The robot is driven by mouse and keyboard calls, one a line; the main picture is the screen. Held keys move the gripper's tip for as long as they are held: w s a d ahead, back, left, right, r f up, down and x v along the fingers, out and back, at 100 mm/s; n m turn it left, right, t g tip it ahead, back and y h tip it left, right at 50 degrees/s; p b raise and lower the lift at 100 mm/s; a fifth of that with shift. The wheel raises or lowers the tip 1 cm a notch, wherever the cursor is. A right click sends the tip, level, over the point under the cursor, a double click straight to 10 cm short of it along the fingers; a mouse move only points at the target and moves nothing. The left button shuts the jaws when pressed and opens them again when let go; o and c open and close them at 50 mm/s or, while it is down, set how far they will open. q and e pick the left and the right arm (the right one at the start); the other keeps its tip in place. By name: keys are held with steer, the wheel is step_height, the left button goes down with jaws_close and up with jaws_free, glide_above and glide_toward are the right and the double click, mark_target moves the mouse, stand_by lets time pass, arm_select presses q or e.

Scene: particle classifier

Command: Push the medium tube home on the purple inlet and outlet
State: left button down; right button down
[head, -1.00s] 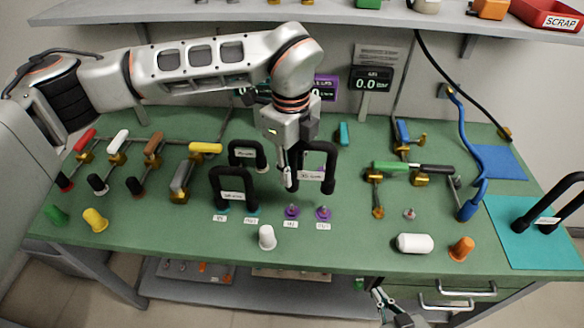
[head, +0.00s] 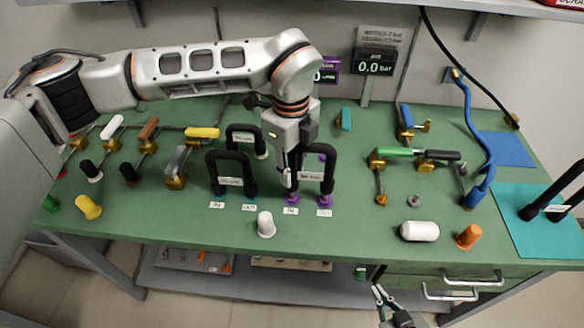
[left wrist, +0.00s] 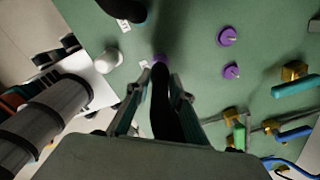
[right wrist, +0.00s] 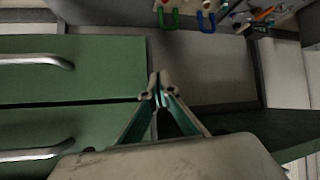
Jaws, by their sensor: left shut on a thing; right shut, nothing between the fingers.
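A black U-shaped tube (head: 327,165) with a small label stands upright over the front purple pair. Its left leg meets the left purple fitting (head: 291,198), its right leg the right purple fitting (head: 325,200). I cannot tell how deep they sit. My left gripper (head: 288,182) is shut on the left leg, low near the fitting. In the left wrist view the tube (left wrist: 163,100) runs between the fingers (left wrist: 160,88) to a purple fitting (left wrist: 160,60); the other leg is hidden. My right gripper (head: 377,290) is shut and empty, below the table's front edge; it also shows in the right wrist view (right wrist: 158,92).
Another black tube (head: 231,158) stands close left on teal fittings, with one (head: 244,132) behind. A white cap (head: 265,224) stands in front. Valves with a green handle (head: 394,152) are to the right. Drawers (right wrist: 75,70) are beside my right gripper.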

stand_by(1.0)
arm_select(q)
steer(key=shift+f+b, duration=0.5)
steer(key=shift+f, duration=1.25)
stand_by(0.7)
steer(key=c, duration=1.7)
jaws_free()
step_height(320, 180, up, 12)
steer(key=shift+a, duration=0.1)
